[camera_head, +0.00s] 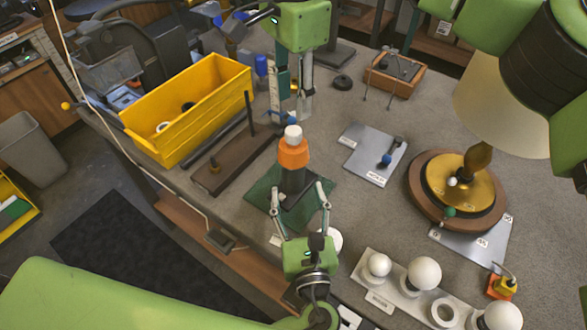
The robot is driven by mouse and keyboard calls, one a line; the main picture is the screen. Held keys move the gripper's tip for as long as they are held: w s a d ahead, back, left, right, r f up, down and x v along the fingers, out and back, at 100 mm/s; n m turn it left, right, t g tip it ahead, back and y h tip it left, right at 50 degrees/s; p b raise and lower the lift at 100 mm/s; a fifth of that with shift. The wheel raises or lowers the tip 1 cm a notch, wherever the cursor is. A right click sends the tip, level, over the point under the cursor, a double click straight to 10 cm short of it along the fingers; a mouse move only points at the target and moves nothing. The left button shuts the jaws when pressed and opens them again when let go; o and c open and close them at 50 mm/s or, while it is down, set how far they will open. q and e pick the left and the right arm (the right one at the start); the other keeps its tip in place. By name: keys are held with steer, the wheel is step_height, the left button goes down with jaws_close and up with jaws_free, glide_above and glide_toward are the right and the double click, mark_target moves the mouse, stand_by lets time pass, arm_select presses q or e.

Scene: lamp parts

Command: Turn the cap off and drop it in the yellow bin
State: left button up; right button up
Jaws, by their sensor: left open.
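A dark bottle (291,180) with an orange collar (293,153) and a white cap (293,134) on top stands upright on the green mat (262,196). My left gripper (300,187) is open, its fingers on either side of the bottle's lower part and apart from it. My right gripper (295,112) points down just behind and above the white cap, its fingers apart with nothing seen between them. The yellow bin (183,113) stands to the left, with a white ring and a dark round thing inside.
A brown wooden stand (222,168) with an upright peg lies between bin and mat. A grey plate (370,152), a lamp on a round wooden base (420,200) and a small wooden tray (402,88) are to the right. A bulb rack (400,295) is at the front right.

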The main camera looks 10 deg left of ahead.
mark_target(295, 181)
arm_select(q)
steer(key=x, duration=0.7)
steer(key=shift+w, duration=0.3)
steer(key=shift+c, duration=0.4)
